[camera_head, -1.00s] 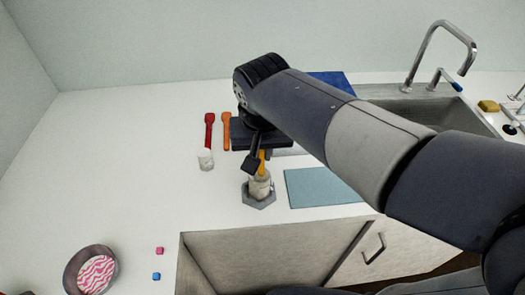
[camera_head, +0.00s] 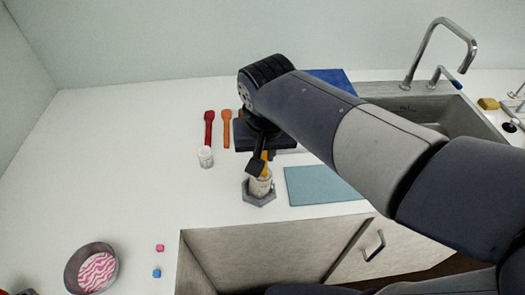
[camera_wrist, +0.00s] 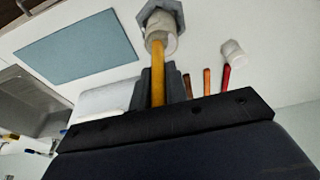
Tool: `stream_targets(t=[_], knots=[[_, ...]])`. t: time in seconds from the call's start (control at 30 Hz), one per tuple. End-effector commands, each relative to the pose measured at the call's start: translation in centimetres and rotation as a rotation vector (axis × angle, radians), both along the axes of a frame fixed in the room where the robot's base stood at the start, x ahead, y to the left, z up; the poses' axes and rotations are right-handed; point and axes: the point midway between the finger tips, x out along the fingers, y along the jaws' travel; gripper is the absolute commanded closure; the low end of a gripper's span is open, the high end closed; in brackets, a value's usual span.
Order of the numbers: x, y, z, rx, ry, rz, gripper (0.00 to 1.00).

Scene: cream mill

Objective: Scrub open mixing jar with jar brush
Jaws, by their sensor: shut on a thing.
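My gripper (camera_head: 258,158) is shut on the orange handle of the jar brush (camera_head: 264,155), and in the wrist view the brush handle (camera_wrist: 158,80) runs from the jaws to the jar. The open mixing jar (camera_head: 260,186) is a small pale cup, and its mouth (camera_wrist: 161,40) faces the wrist camera. The handle goes in at the jar's mouth; the brush head is hidden inside. The jar stands on a grey hexagonal base (camera_head: 258,201) near the counter's front edge.
A teal mat (camera_head: 325,186) lies right of the jar. A small white container (camera_head: 205,157), a red spatula (camera_head: 209,128) and an orange spatula (camera_head: 227,127) are left. The sink (camera_head: 430,110) is at right. A bowl (camera_head: 77,285) and small cubes (camera_head: 160,248) are front left.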

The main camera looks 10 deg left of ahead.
Motion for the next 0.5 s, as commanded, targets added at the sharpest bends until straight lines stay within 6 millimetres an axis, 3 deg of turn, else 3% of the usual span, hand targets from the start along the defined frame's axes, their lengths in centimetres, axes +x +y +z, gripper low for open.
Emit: stream_targets(t=[0.23,0.5], knots=[[0.7,0.6,-1.4,-0.004,0.001,0.0,1.0],[0.5,0.8,-0.8,-0.003,-0.003,0.001,1.0]])
